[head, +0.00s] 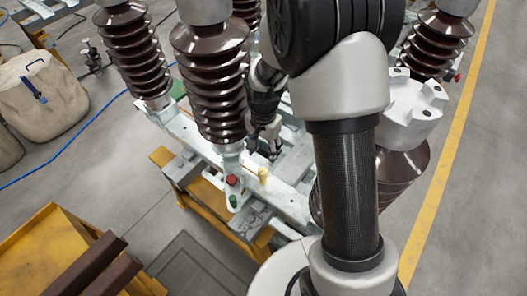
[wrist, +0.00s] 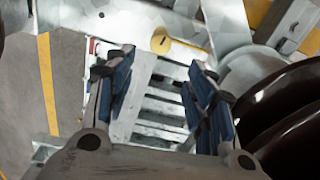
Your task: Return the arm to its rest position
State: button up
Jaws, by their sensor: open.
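My arm rises from the bottom of the head view and crosses its middle, hiding part of the frame behind it. My gripper (wrist: 161,62) shows in the wrist view with its two blue-padded fingers apart and nothing between them. It points at the pale metal isolator frame (wrist: 150,118), whose slats show behind the fingers. In the head view the arm's dark wrist end hangs over the same frame (head: 190,130), among the brown insulators, and the fingers are too small to make out. A yellow cylinder (wrist: 175,48) lies beyond the fingertips in the wrist view.
Ribbed brown insulators (head: 212,85) stand close to the left of the arm, with another (head: 435,45) at upper right. A red knob (head: 231,180) sits on the frame. A yellow pallet (head: 50,245) is at lower left. Grey floor (head: 115,180) is open at left.

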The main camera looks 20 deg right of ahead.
jog(key=shift+r, duration=0.1)
dwell(0.3)
notch_tip(320, 180, up, 10)
jog(key=s+n+t, duration=0.1)
jog(key=s+n, duration=0.1)
jog(key=s, duration=0.1)
jog(key=s+r+n+t, duration=0.1)
jog(key=s+r+n, duration=0.3)
jog(key=s, duration=0.5)
jog(key=s+r+n+t, duration=0.2)
jog(key=s+r+n, duration=0.1)
jog(key=s+r, duration=0.6)
jog(key=shift+s+r+n+t, duration=0.3)
jog(key=shift+s+n, duration=0.05)
jog(key=shift+n, duration=0.05)
jog(key=shift+w, duration=0.1)
